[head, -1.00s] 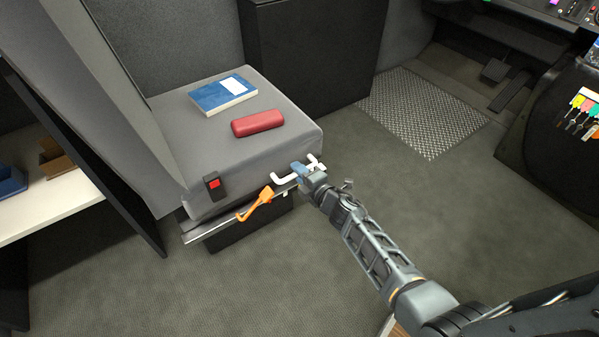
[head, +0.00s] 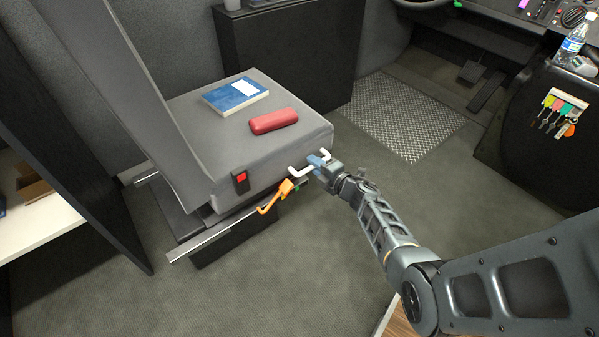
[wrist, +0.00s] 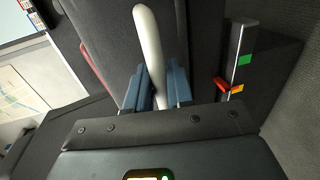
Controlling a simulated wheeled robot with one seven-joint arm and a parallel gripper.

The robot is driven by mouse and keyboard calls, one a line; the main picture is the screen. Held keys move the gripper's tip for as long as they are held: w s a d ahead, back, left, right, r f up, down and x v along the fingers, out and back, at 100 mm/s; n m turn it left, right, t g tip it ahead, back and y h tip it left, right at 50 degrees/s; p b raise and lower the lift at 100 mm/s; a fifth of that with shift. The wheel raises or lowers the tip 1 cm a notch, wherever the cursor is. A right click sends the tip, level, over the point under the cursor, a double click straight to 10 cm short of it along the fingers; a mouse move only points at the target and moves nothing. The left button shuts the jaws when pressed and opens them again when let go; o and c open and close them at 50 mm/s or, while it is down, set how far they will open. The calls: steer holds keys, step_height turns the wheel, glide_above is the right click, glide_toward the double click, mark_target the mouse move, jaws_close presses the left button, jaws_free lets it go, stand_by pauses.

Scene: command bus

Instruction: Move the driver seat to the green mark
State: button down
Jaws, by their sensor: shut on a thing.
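The driver seat (head: 185,130) is grey, with a black buckle bearing a red button at its side. It stands on a metal rail (head: 205,243). An orange lever (head: 274,196) hangs at the seat's lower front edge. The green mark (head: 298,189) shows in small part beside my gripper; in the wrist view the green mark (wrist: 246,60) is a patch on the rail. A red-orange piece (wrist: 222,85) sits by the rail a short way from the green patch. My gripper (head: 317,163) is shut on the white handle (wrist: 148,45) at the seat's front.
A blue book (head: 235,95) and a red case (head: 273,121) lie on the seat cushion. A dark cabinet (head: 300,60) stands behind the seat. A dark partition (head: 75,140) is at left. A bottle (head: 572,40) stands on the console at right. The floor before the seat is clear.

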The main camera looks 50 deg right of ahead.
mark_target(328, 157)
steer(key=d, duration=0.1)
steer(key=s+d, duration=0.1)
steer(key=d, duration=0.3)
steer(key=shift+s, duration=0.3)
steer(key=shift+a, duration=0.1)
steer(key=c, duration=1.2)
jaws_free()
steer(key=shift+o, duration=0.2)
steer(key=shift+a, duration=0.1)
steer(key=p+v, duration=0.2)
steer(key=v, duration=0.5)
steer(key=shift+s, duration=0.35)
steer(key=shift+a, duration=0.15)
